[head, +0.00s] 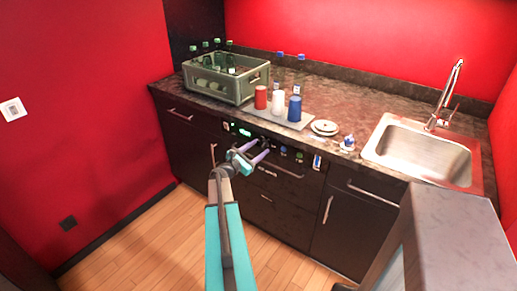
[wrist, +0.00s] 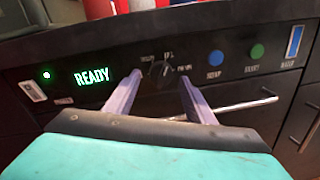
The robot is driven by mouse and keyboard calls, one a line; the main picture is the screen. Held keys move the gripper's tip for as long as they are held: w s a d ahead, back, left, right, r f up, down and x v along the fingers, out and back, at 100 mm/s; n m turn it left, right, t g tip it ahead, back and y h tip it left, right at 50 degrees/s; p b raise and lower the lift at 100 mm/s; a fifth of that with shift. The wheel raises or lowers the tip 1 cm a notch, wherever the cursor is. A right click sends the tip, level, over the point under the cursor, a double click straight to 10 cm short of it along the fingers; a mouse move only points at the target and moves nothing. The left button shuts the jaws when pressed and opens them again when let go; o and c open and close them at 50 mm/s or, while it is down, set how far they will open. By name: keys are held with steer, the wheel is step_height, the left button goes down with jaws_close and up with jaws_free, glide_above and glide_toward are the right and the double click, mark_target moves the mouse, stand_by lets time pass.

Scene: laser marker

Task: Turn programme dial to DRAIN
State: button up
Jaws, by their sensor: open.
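The programme dial (wrist: 161,69) is a small dark knob on the black control panel in the wrist view. Small labels stand to its left, above and to its right; they are too blurred to read surely, and I cannot tell where the dial points. My gripper (wrist: 160,80) is open, with one purple-grey finger on each side of the dial. I cannot tell whether the fingers touch it. In the head view my gripper (head: 266,149) is at the panel under the counter and the dial is not clearly seen.
A green READY display (wrist: 92,77) is left of the dial. Blue (wrist: 215,57) and green (wrist: 257,51) buttons are to its right. A drawer handle (wrist: 240,107) runs below. A bottle crate (head: 226,80), cups on a tray and a sink (head: 422,151) are above on the counter.

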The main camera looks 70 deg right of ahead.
steer(key=shift+s+d, duration=0.15)
steer(key=shift+d, duration=0.3)
steer(key=shift+c, duration=0.5)
steer(key=c, duration=1)
steer(key=shift+s+a, duration=0.1)
steer(key=shift+a, duration=0.15)
steer(key=shift+d, duration=0.25)
